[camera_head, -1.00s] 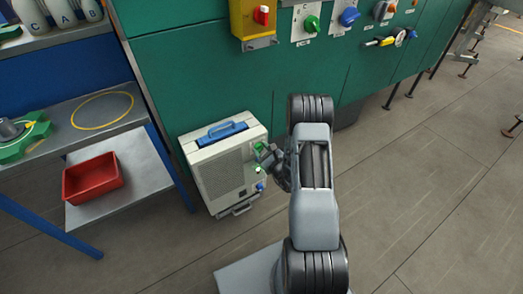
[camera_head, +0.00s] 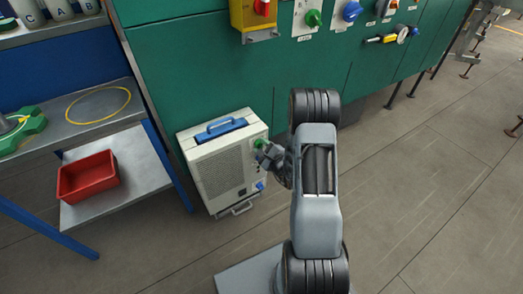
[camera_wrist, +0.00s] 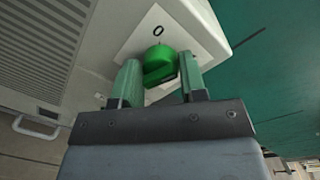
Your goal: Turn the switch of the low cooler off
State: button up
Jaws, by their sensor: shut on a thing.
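The low cooler (camera_head: 222,168) is a pale grey box with a blue top handle, standing on the floor against the green wall. Its green switch (camera_wrist: 158,62) sits on a white plate with a "0" mark directly above it in the wrist view. My gripper (camera_wrist: 160,78) has one finger on each side of the switch and is shut on it. In the head view, my gripper (camera_head: 268,156) reaches the cooler's right-hand face, and the green switch (camera_head: 260,144) shows just above it. A blue knob (camera_head: 260,186) is lower on the same face.
On the green wall (camera_head: 190,70) above are a red switch on a yellow box (camera_head: 254,14), a green knob (camera_head: 313,18) and a blue knob (camera_head: 352,11). A shelf with a red tray (camera_head: 88,177) stands left. Floor (camera_head: 430,190) is clear to the right.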

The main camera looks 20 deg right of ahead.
jog(key=n+b, duration=0.5)
jog(key=n, duration=0.1)
jog(key=shift+f+h, duration=0.1)
jog(key=shift+h, duration=0.2)
jog(key=n+b, duration=0.2)
jog(key=b, duration=0.1)
jog(key=shift+n+b, duration=0.3)
jog(key=shift+n, duration=0.1)
jog(key=shift+r+n+h+b, duration=0.25)
jog(key=shift+n+h+b, duration=0.05)
jog(key=shift+n+b, duration=0.65)
jog(key=shift+n, duration=0.25)
jog(key=o, duration=0.9)
